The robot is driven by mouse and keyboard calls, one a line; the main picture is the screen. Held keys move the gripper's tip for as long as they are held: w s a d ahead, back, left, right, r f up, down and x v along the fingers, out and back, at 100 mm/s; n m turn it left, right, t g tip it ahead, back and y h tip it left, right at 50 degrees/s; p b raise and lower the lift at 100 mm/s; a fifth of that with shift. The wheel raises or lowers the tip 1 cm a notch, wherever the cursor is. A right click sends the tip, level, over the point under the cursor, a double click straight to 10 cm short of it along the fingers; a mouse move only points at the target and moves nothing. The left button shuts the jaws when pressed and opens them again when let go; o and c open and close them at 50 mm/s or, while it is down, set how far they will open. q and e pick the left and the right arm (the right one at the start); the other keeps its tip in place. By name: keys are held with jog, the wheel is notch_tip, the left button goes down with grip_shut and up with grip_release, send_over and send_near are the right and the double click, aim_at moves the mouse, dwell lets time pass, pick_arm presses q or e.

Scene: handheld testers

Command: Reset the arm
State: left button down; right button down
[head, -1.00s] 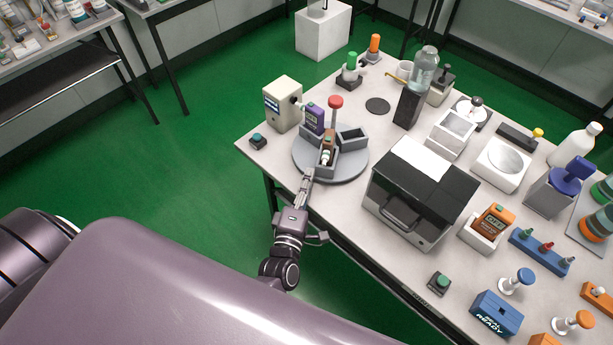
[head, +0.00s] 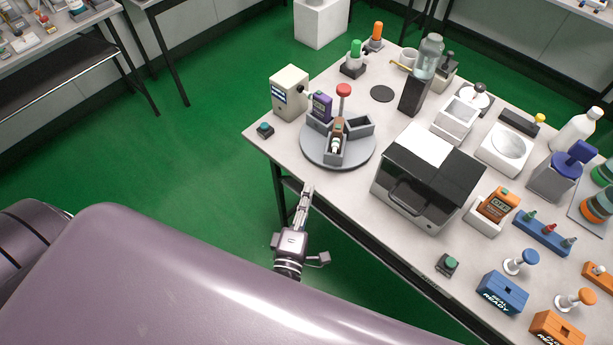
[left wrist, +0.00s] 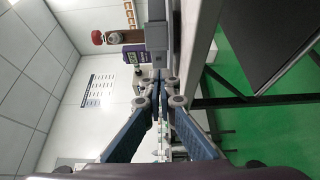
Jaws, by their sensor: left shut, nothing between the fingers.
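My left gripper (head: 307,190) is shut and empty, just off the table's near left edge in the head view. In the left wrist view its two fingers (left wrist: 162,88) meet at the tips. The gripper is apart from the round grey turntable (head: 311,157), which stands on the table behind it. The turntable has grey bins holding a purple handheld tester (head: 321,106) and a brown tester (head: 338,127), with a red-knobbed post (head: 344,90) at its middle. My right gripper is not in view.
The white table (head: 262,144) has a dark button box (head: 265,130) at its left corner and a cream device (head: 289,92) behind. A black-and-white printer-like machine (head: 428,178) stands right of the turntable. Green floor (head: 180,170) to the left is clear.

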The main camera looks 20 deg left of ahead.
pick_arm(q)
jog(key=s+d+f+m+g+h, duration=0.2)
jog(key=s+f+m+g, duration=0.35)
jog(key=f, duration=0.85)
jog(key=s+d+f+m+g+h, duration=0.1)
jog(key=s+f+m+g+h, duration=0.2)
jog(key=s+f+m, duration=0.8)
jog(key=s+a+f+m+g+y, duration=0.1)
jog(key=s+a+f+m+g, duration=0.2)
jog(key=s+f, duration=0.5)
jog(key=s+a+f+m+g+y, duration=0.1)
jog(key=s+a+f+m+g, duration=0.2)
jog(key=s, duration=0.9)
jog(key=a+f+g, duration=0.2)
jog(key=a+f, duration=0.2)
jog(key=f, duration=0.1)
jog(key=shift+a, duration=0.25)
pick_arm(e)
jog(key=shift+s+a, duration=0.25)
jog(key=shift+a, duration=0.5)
